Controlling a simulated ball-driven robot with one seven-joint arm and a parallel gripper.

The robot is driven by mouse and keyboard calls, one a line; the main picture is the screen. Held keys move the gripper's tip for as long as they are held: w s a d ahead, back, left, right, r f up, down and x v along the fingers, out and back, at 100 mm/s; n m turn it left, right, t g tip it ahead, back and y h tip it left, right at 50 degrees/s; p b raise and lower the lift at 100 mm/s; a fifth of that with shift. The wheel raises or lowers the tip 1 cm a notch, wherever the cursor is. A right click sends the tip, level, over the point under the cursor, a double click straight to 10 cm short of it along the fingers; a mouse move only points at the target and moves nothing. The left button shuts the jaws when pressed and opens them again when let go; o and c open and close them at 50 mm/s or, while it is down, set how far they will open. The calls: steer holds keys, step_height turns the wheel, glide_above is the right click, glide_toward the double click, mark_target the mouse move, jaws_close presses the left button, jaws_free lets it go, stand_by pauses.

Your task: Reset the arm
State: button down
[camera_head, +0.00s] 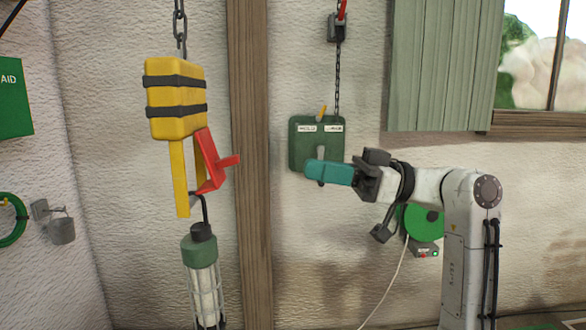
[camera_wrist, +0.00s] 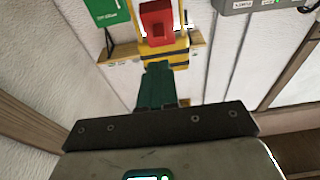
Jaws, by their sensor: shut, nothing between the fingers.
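My arm (camera_head: 462,250) stands at the right in the head view, bent at the elbow, with its forearm reaching left. My gripper (camera_head: 312,169) has teal fingers, lies almost level and points left. Its fingers are shut with nothing seen between them. They overlap the lower part of a green wall box (camera_head: 302,136) in the picture; the gap to it cannot be told. In the wrist view the dark green fingers of my gripper (camera_wrist: 158,68) are together and point toward a yellow body (camera_wrist: 168,50) with a red part (camera_wrist: 157,22).
A yellow block (camera_head: 176,100) with black straps hangs from a chain, with a red lever (camera_head: 207,165) and a caged lamp (camera_head: 202,275) below. A wooden post (camera_head: 249,240) stands between it and my gripper. A green reel (camera_head: 425,220) is behind my forearm. A shutter (camera_head: 440,70) is above.

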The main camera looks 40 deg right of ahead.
steer(key=shift+s+d+f, duration=0.1)
steer(key=shift+s+d, duration=0.3)
steer(key=shift+d, duration=0.15)
stand_by(0.4)
